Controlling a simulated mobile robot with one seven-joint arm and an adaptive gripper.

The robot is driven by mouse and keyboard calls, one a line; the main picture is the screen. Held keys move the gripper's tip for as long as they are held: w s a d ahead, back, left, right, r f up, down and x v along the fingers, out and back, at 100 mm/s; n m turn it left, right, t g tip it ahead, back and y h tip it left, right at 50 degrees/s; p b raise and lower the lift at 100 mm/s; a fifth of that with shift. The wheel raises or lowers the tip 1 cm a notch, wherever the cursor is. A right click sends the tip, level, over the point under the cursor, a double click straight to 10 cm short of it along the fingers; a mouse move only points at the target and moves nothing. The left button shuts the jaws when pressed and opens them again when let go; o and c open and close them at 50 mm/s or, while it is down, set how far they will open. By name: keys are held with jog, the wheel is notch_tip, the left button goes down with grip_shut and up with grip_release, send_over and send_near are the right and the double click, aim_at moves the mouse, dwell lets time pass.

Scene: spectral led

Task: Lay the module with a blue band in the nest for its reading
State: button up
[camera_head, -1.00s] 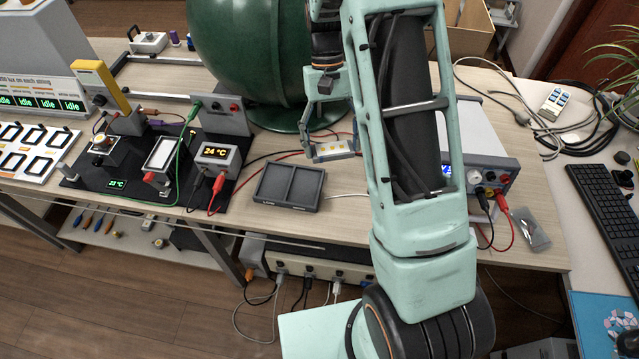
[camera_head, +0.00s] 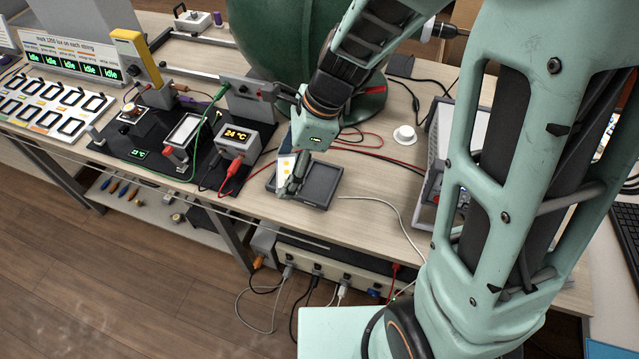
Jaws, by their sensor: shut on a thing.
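My gripper (camera_head: 288,186) is shut on a module (camera_head: 284,168), a small white plate with yellow dots. It is above or in front of the left part of the dark two-compartment tray (camera_head: 322,188); I cannot tell whether it touches the tray. The module's band cannot be made out now. A black test plate (camera_head: 147,152) lies left of the gripper. On it stands a fixture with a pale rectangular top (camera_head: 184,129) and a red part, which looks like the nest; no module shows on it.
A meter reading 24 °C (camera_head: 239,141) stands between fixture and gripper, with red and black leads. A white board with several framed slots (camera_head: 45,108) is at far left, below "idle" displays (camera_head: 72,62). A large green sphere (camera_head: 275,45) stands behind. A white round cap (camera_head: 404,135) lies right.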

aim_at(278, 183)
jog(key=s+m, duration=0.1)
jog(key=s+a+m+t, duration=0.1)
jog(key=m, duration=0.1)
jog(key=shift+s+a, duration=0.15)
jog(key=shift+a, duration=0.1)
jog(key=shift+s+a+m+t, duration=0.15)
jog(key=shift+s+m+t, duration=0.4)
jog(key=shift+m, duration=0.45)
jog(key=shift+w+d+f+b, duration=0.2)
jog(key=shift+w+f+b, duration=0.05)
jog(key=shift+b, duration=0.1)
jog(key=shift+h, duration=0.3)
jog(key=w+d+f+b, duration=0.1)
jog(key=w+d+f, duration=0.1)
jog(key=w+f, duration=0.1)
jog(key=w+d+f+b, duration=0.1)
jog(key=w+d+f, duration=0.1)
jog(key=w+d, duration=0.1)
jog(key=w+d+f+b, duration=0.1)
jog(key=w+d+f, duration=0.1)
jog(key=w+f, duration=0.1)
jog(key=shift+w+d+f+b, duration=0.3)
jog(key=shift+w+b, duration=0.1)
jog(key=shift+w, duration=0.1)
jog(key=shift+w+d+f+b, duration=0.15)
jog(key=shift+f+b, duration=0.2)
jog(key=shift+f, duration=0.65)
jog(key=shift+w+d+f+b, duration=0.15)
jog(key=shift+f+b, duration=0.2)
jog(key=shift+f, duration=0.65)
